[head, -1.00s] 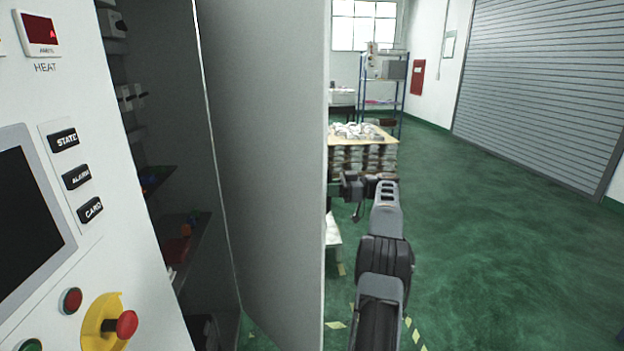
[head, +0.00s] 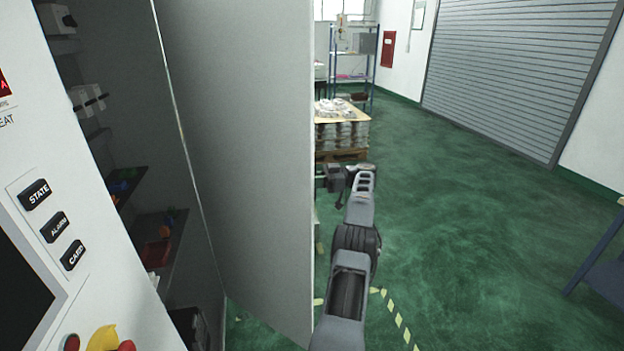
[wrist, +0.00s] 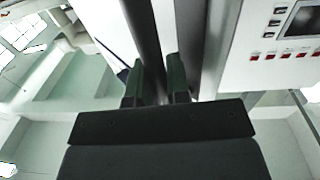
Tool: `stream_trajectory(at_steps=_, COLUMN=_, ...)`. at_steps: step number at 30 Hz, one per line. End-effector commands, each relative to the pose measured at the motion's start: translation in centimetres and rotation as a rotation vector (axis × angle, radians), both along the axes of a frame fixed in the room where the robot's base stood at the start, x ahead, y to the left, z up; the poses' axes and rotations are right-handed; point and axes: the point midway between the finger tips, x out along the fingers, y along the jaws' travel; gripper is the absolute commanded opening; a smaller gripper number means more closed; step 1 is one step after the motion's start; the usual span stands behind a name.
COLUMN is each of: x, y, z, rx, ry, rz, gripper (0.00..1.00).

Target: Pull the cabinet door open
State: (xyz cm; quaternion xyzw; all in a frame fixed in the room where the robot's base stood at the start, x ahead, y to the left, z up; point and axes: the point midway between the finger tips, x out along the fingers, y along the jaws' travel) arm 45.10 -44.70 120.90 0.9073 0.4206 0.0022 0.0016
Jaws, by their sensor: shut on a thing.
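The grey cabinet door (head: 240,150) stands swung well out from the cabinet, and I see its inner face in the head view. The open cabinet interior (head: 125,150) shows to its left, with shelves holding small parts. My arm reaches along the door's right side, and my gripper's fingers are hidden behind the door edge there. In the wrist view my gripper (wrist: 160,85) has its two dark fingers closed around a grey upright part running up from between them. The handle itself cannot be made out clearly.
A control panel with STATE, ALARM and CARD buttons (head: 55,225) is at the left. A pallet stacked with castings (head: 342,135) and a blue rack (head: 355,65) stand beyond. Green floor (head: 450,220) is open to the right. A blue-legged table (head: 600,260) is at the right edge.

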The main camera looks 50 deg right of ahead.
Motion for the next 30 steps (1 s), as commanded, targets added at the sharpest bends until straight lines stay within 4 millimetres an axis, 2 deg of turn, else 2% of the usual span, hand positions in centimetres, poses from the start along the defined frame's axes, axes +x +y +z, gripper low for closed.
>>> stream_trajectory(at_steps=5, x=0.0, y=-0.1, z=0.0, rx=-0.001, ry=0.002, rz=-0.004, gripper=0.0)
stream_trajectory(at_steps=6, x=-0.1, y=-0.1, z=0.0, rx=-0.001, ry=0.002, rz=-0.004, gripper=0.2)
stream_trajectory(at_steps=13, x=-0.2, y=-0.3, z=-0.1, rx=0.0, ry=0.003, rz=-0.006, gripper=0.41)
stream_trajectory(at_steps=23, x=-0.2, y=-0.2, z=0.2, rx=-0.002, ry=0.001, rz=-0.004, gripper=0.41)
stream_trajectory(at_steps=26, x=-0.2, y=-0.2, z=1.0, rx=-0.004, ry=0.0, rz=-0.004, gripper=0.41)
stream_trajectory(at_steps=30, x=-0.2, y=-0.2, z=3.2, rx=-0.003, ry=0.0, rz=-0.004, gripper=0.41)
